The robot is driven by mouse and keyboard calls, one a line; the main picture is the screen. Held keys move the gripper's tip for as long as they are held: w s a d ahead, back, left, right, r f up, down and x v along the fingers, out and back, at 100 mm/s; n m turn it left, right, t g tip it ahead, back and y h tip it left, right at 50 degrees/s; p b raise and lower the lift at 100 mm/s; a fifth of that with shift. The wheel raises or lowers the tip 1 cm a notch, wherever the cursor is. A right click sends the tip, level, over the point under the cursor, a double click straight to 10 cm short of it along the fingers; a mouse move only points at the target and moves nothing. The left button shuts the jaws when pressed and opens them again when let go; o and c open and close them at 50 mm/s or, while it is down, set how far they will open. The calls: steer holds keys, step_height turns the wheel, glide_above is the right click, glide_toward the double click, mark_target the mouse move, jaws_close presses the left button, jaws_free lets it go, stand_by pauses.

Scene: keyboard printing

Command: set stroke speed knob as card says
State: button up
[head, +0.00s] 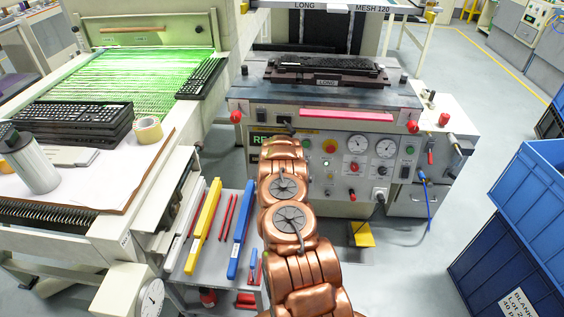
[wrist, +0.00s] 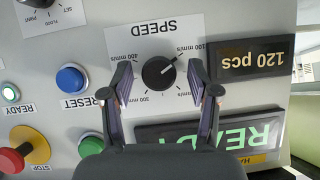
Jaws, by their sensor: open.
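The black SPEED knob (wrist: 158,72) sits on a white dial plate (wrist: 180,42), upside down in the wrist view. My gripper (wrist: 161,80) is open, with one finger on each side of the knob and gaps between. In the head view, my copper arm hides the knob and the gripper's fingertips. I cannot make out a card stating a speed.
Near the knob are a 120 pcs panel (wrist: 252,58), a READY display (wrist: 215,135), a blue RESET button (wrist: 72,78) and a red STOP button (wrist: 14,156). Gauges (head: 386,147) sit right of my arm. A tool cart (head: 215,285) and blue crates (head: 535,185) flank it.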

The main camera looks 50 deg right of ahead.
stand_by(0.3)
steer(key=shift+f, duration=0.1)
jaws_close()
